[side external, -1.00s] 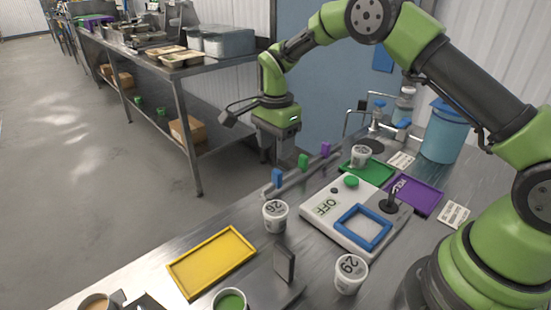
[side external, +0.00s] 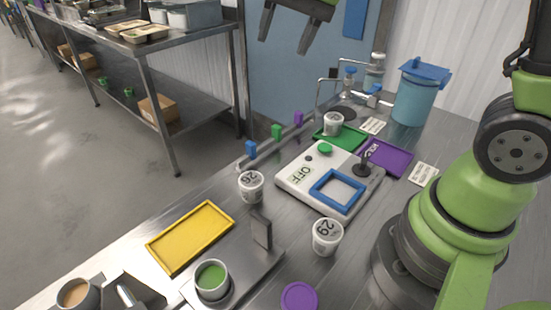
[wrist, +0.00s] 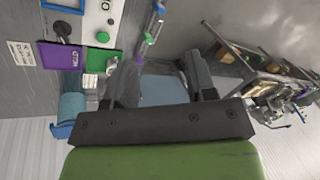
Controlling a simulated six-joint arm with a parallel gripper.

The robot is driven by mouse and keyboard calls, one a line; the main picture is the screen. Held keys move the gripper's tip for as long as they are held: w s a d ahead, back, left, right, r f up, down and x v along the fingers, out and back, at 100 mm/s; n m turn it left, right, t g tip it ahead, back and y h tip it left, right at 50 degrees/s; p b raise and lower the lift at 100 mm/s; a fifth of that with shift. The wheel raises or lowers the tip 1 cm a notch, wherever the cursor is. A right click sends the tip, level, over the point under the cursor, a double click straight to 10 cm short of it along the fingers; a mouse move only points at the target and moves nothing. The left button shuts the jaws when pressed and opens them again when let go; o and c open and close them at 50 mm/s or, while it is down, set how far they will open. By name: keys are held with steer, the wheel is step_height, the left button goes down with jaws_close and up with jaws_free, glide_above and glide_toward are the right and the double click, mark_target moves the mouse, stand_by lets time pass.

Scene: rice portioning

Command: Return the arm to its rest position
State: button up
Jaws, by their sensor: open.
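My gripper (side external: 287,46) hangs at the top edge of the side view, high above the work table and in front of the blue door. Its two fingers are apart with nothing between them. The wrist view also shows the open gripper (wrist: 166,85), with the floor and blue door beyond it. Most of my upper arm is out of the side view. A white cup marked 26 (side external: 251,188) and one marked 29 (side external: 327,239) stand on the steel table (side external: 215,290). Another white cup (side external: 333,124) stands at the green tray (side external: 352,139).
A white device reading OFF (side external: 300,174) carries a blue frame (side external: 337,191). A yellow tray (side external: 191,237) is empty. A purple tray (side external: 386,157), a lidded blue bin (side external: 419,95), a green-filled cup (side external: 212,279) and a brown-filled cup (side external: 77,294) also stand there. A steel shelf (side external: 160,95) is behind.

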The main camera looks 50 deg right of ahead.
steer(key=s+a+r+n+t, duration=0.1)
steer(key=s+n+t, duration=0.2)
steer(key=s+n, duration=0.4)
steer(key=shift+s+r+t+y, duration=0.3)
steer(key=shift+s+y, duration=0.1)
steer(key=shift+s, duration=3.9)
